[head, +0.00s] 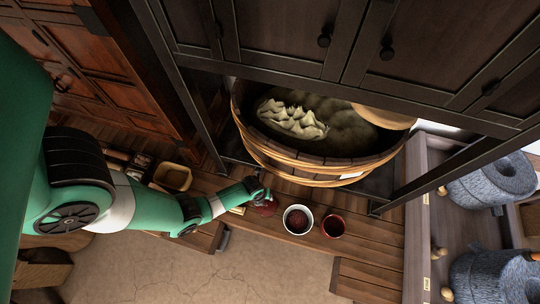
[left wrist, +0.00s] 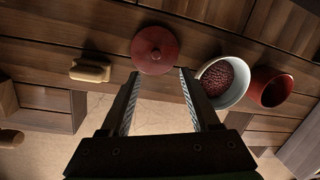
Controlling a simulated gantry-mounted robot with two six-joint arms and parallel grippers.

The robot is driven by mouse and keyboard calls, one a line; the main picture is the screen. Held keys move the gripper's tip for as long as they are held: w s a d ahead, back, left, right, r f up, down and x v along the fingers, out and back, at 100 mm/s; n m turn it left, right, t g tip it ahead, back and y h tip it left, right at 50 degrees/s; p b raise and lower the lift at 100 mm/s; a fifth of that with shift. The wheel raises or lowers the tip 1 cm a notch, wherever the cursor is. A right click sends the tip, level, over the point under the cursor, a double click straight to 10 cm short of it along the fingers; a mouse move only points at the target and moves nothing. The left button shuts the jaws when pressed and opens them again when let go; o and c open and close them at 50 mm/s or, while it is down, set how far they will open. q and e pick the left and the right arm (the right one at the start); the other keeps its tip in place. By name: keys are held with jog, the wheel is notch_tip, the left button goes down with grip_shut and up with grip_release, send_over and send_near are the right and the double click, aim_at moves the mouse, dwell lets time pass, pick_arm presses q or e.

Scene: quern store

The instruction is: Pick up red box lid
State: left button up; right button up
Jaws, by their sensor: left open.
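The red round lid (left wrist: 155,45) with a small knob lies on the wooden surface, just ahead of my left gripper (left wrist: 159,75) in the left wrist view. The gripper is open and empty, with its two fingers at either side of the lid's near edge in the picture. I cannot tell whether they touch it. In the head view, my left gripper (head: 258,190) is over the lid (head: 266,207) and hides part of it. An open red container (head: 333,226) stands to the right; it also shows in the left wrist view (left wrist: 271,88). My right gripper is not in view.
A white bowl of dark red beans (left wrist: 222,82) stands close to the right finger, between lid and red container. A tan block-like handle (left wrist: 90,70) is to the left. A large wooden tub (head: 320,165) sits behind, under a dark cabinet (head: 300,40). Stone querns (head: 490,185) are at right.

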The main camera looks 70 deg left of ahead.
pick_arm(q)
jog(key=b, duration=0.5)
send_over(266, 204)
jog(key=f, duration=0.6)
jog(key=shift+s+d+f, duration=0.15)
jog(key=shift+d+f, duration=0.05)
jog(key=f+b, duration=0.4)
jog(key=f, duration=0.1)
jog(key=shift+a+f+b, duration=0.15)
jog(key=shift+a+b, duration=0.1)
jog(key=shift+b, duration=0.1)
grip_shut()
